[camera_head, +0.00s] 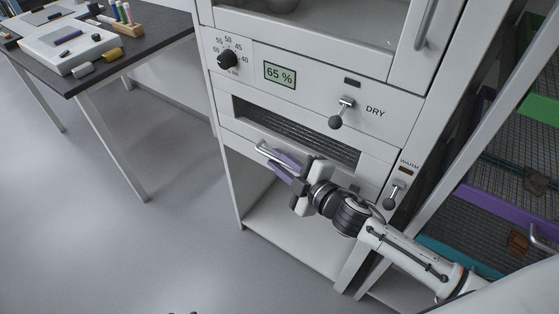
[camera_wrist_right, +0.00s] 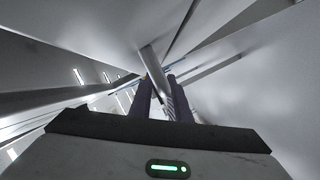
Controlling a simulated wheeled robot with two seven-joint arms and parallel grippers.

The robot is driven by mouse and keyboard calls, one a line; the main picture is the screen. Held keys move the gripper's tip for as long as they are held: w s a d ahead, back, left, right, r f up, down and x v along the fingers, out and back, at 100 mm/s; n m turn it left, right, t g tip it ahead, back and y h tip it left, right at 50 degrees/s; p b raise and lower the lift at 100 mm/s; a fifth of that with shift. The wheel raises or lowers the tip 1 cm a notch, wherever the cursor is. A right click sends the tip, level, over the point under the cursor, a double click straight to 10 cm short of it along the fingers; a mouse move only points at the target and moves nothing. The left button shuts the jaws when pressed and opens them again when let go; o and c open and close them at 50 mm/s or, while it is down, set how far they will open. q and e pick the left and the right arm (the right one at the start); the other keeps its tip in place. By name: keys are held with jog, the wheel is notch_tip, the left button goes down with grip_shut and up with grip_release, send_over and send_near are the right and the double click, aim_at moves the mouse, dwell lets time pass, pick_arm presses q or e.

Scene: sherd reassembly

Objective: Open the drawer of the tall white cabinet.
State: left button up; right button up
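The tall white cabinet (camera_head: 322,95) fills the middle of the head view. Its drawer front (camera_head: 232,125) lies below a dark, mesh-lined slot (camera_head: 300,133) and carries a silver bar handle (camera_head: 262,148). My right gripper (camera_head: 282,163) is at this handle, its two purple fingers on either side of the bar. In the right wrist view the bar (camera_wrist_right: 152,60) runs between the fingers (camera_wrist_right: 162,98) with little gap, and they look closed on it. The gripper hides part of the handle. How far the drawer stands out is hard to tell.
The cabinet has a dial (camera_head: 227,60), a 65 % display (camera_head: 280,75), a DRY lever (camera_head: 341,112) and a WARM lever (camera_head: 394,193). A rack with coloured trays (camera_head: 505,212) stands close on the right. A dark-topped table (camera_head: 150,35) stands at left. Floor between is clear.

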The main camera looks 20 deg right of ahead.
grip_shut()
dwell(1.4)
